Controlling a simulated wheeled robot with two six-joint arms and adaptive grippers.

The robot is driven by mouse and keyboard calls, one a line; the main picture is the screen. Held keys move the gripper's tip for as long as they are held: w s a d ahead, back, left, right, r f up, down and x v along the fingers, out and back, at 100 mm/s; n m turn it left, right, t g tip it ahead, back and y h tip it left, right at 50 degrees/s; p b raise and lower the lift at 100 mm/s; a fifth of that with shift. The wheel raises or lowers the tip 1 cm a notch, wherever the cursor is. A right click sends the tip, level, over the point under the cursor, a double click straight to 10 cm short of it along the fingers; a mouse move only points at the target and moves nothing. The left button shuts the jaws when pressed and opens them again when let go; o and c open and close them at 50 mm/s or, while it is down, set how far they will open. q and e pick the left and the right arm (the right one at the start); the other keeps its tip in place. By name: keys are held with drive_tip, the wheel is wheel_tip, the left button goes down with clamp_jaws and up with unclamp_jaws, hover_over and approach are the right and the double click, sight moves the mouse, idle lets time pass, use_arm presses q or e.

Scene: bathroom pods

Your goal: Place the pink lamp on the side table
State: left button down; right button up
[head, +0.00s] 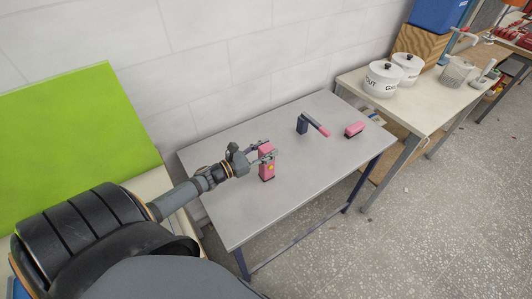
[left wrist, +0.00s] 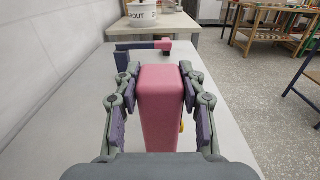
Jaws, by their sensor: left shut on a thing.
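A pink upright block with a dark base and an orange-yellow spot, which appears to be the pink lamp (head: 267,172), is at the left-middle of the grey table (head: 225,205). My left gripper (head: 264,152) is shut on its upper part. In the left wrist view the lamp (left wrist: 160,105) stands upright between the two fingers of my left gripper (left wrist: 160,92), one on each side. I cannot tell whether its base touches the tabletop. My right gripper is not in view.
A dark blue angled thing with a pink end (head: 313,125) and a small pink block (head: 354,129) are farther along the grey table. A paler table (head: 425,106) with white pots (head: 383,79) stands to the right. A white wall (head: 230,60) runs behind. The grey table's front is clear.

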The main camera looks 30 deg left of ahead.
use_arm(q)
drive_tip(key=shift+f, duration=0.15)
drive_tip(key=c, duration=1)
unclamp_jaws()
drive_tip(key=shift+o, duration=1.1)
drive_tip(key=shift+r, duration=0.3)
drive_tip(key=p+v, duration=0.4)
drive_tip(key=v, duration=0.8)
drive_tip(key=shift+f, duration=0.1)
